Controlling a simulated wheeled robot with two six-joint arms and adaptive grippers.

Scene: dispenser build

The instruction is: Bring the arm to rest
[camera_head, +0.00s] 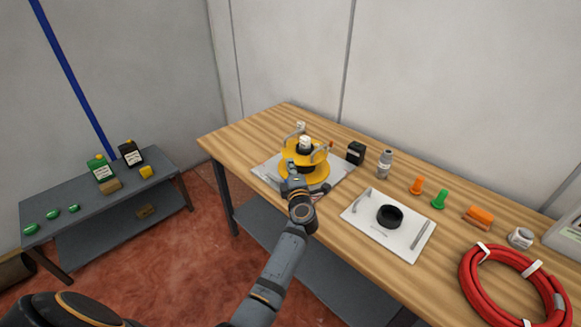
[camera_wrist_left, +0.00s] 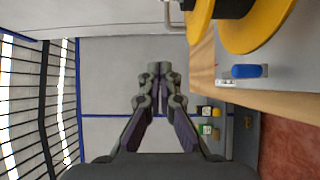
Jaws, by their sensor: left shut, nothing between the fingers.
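My left gripper (camera_head: 291,180) is in front of a yellow spool-like assembly (camera_head: 312,176) with a black and white top, which stands on a light plate (camera_head: 338,172) on the wooden table. In the left wrist view, the gripper (camera_wrist_left: 160,72) is shut and empty. Its fingers point at open air towards a grey wall. The yellow discs (camera_wrist_left: 258,30) show at the upper right, off to the side of the fingertips. In the head view the gripper covers part of the assembly, and I cannot tell the exact gap. My right gripper is not in view.
On the wooden table (camera_head: 240,137) are a white tray (camera_head: 361,222) with a black ring (camera_head: 390,216), a black box (camera_head: 355,152), a bottle (camera_head: 385,163), orange and green pieces, and a red hose coil (camera_head: 478,290). A grey side table (camera_head: 70,195) with containers stands left.

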